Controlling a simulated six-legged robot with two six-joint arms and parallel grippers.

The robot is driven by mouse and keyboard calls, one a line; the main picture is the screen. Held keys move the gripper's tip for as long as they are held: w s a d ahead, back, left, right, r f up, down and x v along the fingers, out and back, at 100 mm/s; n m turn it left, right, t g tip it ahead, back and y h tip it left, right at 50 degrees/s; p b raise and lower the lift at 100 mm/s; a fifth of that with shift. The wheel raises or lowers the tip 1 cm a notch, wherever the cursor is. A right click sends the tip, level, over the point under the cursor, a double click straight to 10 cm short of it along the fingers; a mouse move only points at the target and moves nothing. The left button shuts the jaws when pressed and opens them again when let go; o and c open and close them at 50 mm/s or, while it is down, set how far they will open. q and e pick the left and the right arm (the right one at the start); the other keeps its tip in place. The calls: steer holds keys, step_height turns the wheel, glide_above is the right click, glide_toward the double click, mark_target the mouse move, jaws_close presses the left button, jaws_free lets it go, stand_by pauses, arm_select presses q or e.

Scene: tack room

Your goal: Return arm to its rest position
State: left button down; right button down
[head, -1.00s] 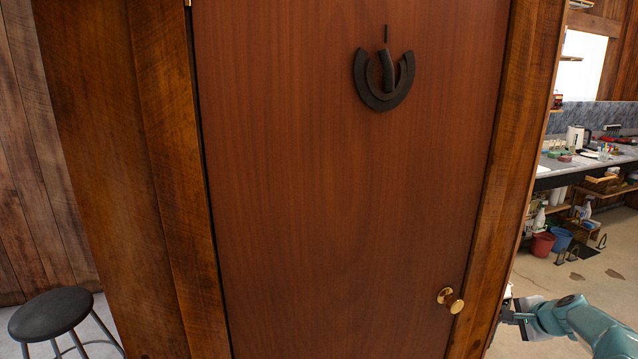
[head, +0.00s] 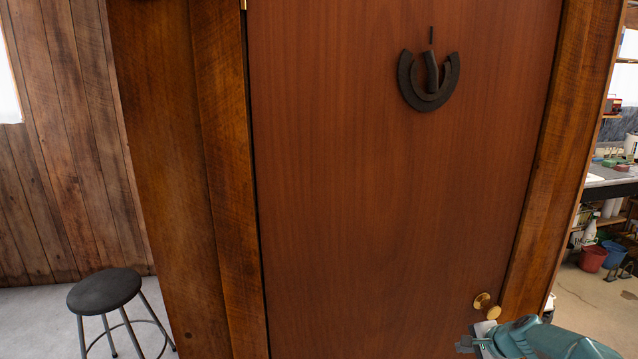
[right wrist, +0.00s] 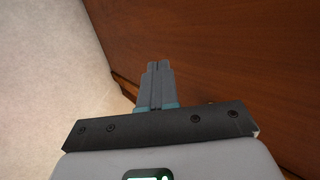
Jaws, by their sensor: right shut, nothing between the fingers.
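My right gripper (head: 466,343) is at the lower right of the head view, in front of the wooden door and a little below and left of its brass knob (head: 487,306). In the right wrist view its two fingers (right wrist: 157,68) are together, with nothing between them. The reddish-brown door (head: 380,200) stands closed in its frame and fills the middle of the head view. In the wrist view the door (right wrist: 250,50) lies to the right of the fingers. My left gripper is not in view.
A dark horseshoe-shaped knocker (head: 428,85) hangs on the door. A black-topped stool (head: 104,290) stands at the lower left. Past the right door post are a workbench (head: 612,190) and a red bucket (head: 592,258). Pale floor shows at both sides.

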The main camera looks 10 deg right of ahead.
steer(key=s+a+f+n+g+y, duration=0.1)
steer(key=s+a+f+n+g, duration=0.15)
steer(key=a+f, duration=0.4)
steer(key=s+a+f+n+g+y, duration=0.1)
steer(key=s+a+f, duration=0.2)
steer(key=a, duration=0.6)
steer(key=s+a+f+n+g, duration=0.2)
steer(key=s+a+f, duration=0.15)
steer(key=a, duration=0.45)
steer(key=s+a+f+n, duration=0.1)
steer(key=s+a+n, duration=0.2)
steer(key=s, duration=0.4)
steer(key=s+a+f+n+g, duration=0.1)
steer(key=s+a+f+n, duration=0.1)
steer(key=s+a, duration=0.3)
steer(key=s+a+f+n+g, duration=0.1)
steer(key=s+a+n, duration=0.3)
steer(key=s, duration=0.7)
steer(key=shift+s+a+f+n, duration=0.2)
steer(key=shift+f+n, duration=0.25)
steer(key=shift+f, duration=0.15)
steer(key=shift+s, duration=0.1)
